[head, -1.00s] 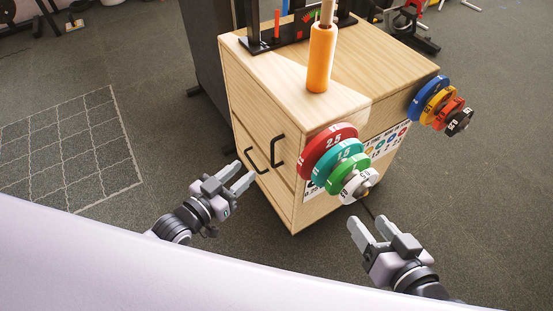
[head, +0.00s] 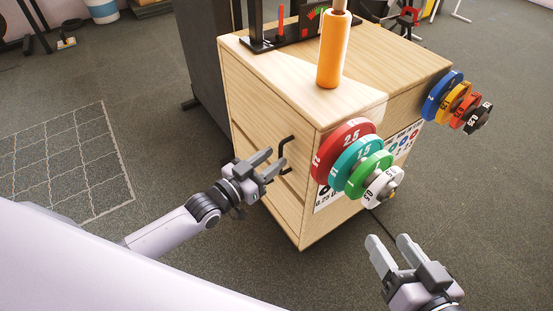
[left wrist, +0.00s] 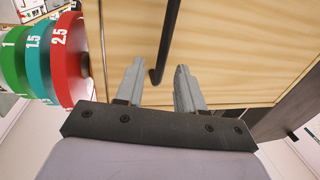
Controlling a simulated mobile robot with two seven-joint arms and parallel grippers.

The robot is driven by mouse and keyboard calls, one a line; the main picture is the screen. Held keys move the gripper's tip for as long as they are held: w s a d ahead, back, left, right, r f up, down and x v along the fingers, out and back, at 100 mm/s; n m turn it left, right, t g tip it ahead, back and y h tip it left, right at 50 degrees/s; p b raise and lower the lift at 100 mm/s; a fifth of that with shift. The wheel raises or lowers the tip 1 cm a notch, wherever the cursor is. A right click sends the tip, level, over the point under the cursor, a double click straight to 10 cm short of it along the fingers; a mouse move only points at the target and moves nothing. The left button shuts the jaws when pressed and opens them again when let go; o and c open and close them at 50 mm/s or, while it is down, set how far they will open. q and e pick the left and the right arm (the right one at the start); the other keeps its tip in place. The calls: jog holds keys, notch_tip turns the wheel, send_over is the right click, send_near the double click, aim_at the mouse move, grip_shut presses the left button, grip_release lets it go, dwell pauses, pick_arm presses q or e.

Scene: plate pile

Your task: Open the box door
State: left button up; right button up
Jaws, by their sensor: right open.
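The light wooden box (head: 380,60) stands on the floor, with its door front (head: 252,105) facing left. A black bar handle (head: 287,142) is near the door's right edge; it also shows in the left wrist view (left wrist: 168,40). My left gripper (head: 274,159) is at the handle, jaws open. In the left wrist view its two fingers (left wrist: 155,75) point at the wooden face, and the handle's lower end lies between them in the picture. I cannot tell whether they touch it. My right gripper (head: 388,240) is open and empty, in front of the box's right side. The door looks shut.
Red, teal, green and white weight plates (head: 345,150) stick out from the box's right side close to the handle. More plates (head: 455,100) sit farther back. An orange cylinder (head: 333,50) stands on top. Floor at left is clear.

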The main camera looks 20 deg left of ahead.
pick_arm(q)
jog(key=shift+x, duration=1.15)
grip_shut()
jog(key=shift+a, duration=0.1)
